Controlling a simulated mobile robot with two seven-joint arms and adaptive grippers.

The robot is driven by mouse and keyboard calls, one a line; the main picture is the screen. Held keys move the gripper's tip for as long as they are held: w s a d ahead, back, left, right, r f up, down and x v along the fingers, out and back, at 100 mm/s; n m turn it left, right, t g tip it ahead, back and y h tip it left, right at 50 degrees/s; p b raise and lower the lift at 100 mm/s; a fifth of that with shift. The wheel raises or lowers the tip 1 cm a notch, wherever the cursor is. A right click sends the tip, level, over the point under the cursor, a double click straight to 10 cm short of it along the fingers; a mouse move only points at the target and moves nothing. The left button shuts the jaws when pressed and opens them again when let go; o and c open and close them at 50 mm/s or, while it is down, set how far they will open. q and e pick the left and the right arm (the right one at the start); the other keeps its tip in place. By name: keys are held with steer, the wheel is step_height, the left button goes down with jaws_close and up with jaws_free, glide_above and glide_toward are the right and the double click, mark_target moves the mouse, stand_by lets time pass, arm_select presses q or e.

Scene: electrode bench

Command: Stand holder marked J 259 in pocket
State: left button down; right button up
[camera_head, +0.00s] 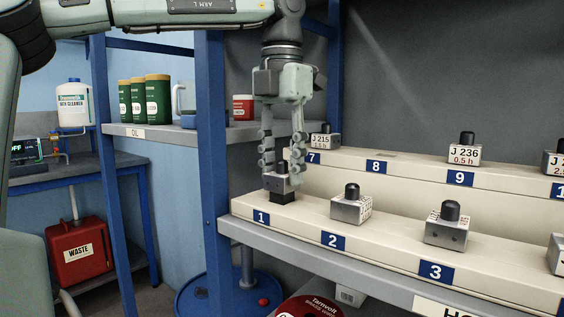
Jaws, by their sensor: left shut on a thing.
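My left gripper (282,168) points straight down over the near step of the rack (400,242), at the place labelled 1. The holder looks upright. A dark block shape shows just below it; I cannot tell whether this is the holder's lower part or the pocket opening, nor whether the holder is seated. Its marking cannot be read here, so J 259 is not confirmed. My right gripper is not in view.
Similar holders stand at place 2 (351,205) and place 3 (447,227). On the back step stand J 215 (325,137) and J 236 (465,149); place 8 has no holder. A blue post (212,150) rises left of the rack.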

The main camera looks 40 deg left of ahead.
arm_select(q)
steer(key=shift+f+b, duration=0.35)
steer(key=shift+f, duration=0.45)
steer(key=c, duration=0.9)
jaws_free()
step_height(320, 180, up, 8)
steer(key=shift+f, duration=0.25)
